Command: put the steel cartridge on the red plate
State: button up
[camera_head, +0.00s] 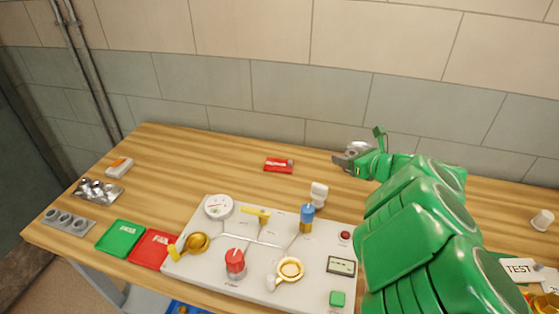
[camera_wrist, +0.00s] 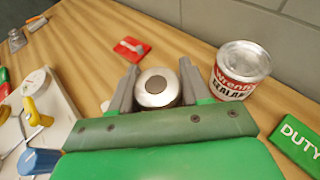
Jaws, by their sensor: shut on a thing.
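My gripper (camera_wrist: 157,88) is shut on the steel cartridge (camera_wrist: 155,96), a round silver piece with a dark centre on its end face. In the head view, my gripper (camera_head: 353,156) is over the back of the table, right of the middle; the cartridge is hard to make out there. The red plate (camera_head: 155,249) lies flat at the front left of the table, left of the valve panel and beside the green plate (camera_head: 120,238). No object shows on the red plate. The gripper is far to its right and further back.
The white valve panel (camera_head: 205,266) carries a gauge, coloured handles and knobs between gripper and red plate. A sealant can (camera_wrist: 240,72) and green DUTY sign (camera_wrist: 296,142) stand close to the gripper. A small red item (camera_head: 279,165) lies at the back. Metal parts (camera_head: 98,191) sit far left.

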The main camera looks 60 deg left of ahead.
jog(key=s+a+r+n+g+h, duration=0.1)
jog(key=s+a+r+n+g, duration=0.15)
jog(key=s+a, duration=0.4)
jog(key=s+a+r+n+g+h, duration=0.1)
jog(key=s+a+n+g, duration=0.25)
jog(key=s, duration=0.65)
send_over(275, 163)
jog(key=shift+f, duration=6.65)
jog(key=shift+f, duration=0.1)
jog(key=o, duration=1.3)
jog(key=shift+c, duration=0.2)
